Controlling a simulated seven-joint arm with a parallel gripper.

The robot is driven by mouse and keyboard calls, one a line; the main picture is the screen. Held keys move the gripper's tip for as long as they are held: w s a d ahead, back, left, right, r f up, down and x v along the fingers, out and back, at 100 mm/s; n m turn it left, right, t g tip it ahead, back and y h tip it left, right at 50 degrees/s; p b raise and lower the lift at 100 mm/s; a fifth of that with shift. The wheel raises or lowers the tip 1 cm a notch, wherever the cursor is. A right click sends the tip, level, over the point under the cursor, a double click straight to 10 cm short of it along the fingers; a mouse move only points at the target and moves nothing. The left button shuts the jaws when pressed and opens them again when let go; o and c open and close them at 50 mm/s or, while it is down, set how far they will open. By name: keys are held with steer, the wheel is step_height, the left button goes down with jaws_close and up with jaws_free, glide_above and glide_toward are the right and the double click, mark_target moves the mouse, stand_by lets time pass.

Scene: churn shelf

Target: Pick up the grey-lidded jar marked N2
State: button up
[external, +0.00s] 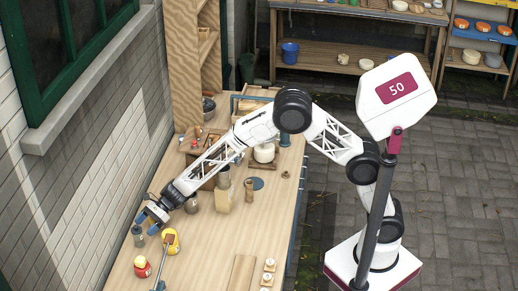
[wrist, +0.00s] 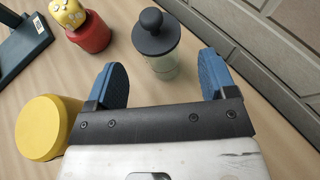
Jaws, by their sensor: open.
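A jar with a dark grey, knobbed lid (wrist: 155,35) and a pale greenish body stands upright on the bench in the wrist view. In the external view this jar (external: 139,239) is at the bench's left side, near the brick wall. I cannot read any N2 mark on it. My gripper (wrist: 162,82) is open and empty, its two blue fingers spread. The jar stands just beyond the fingertips, roughly between their lines, with no contact visible. In the external view my gripper (external: 148,219) is low beside the jar.
A yellow-topped container (wrist: 48,128) is close to the left finger. A red container (wrist: 90,33) with a patterned yellow top stands farther left. The brick wall (wrist: 255,35) rises close behind the jar. Cups and a wooden block (external: 223,200) stand farther along the bench.

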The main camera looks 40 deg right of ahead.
mark_target(137, 234)
steer(key=shift+a+f, duration=0.1)
steer(key=shift+x, duration=2.45)
jaws_close()
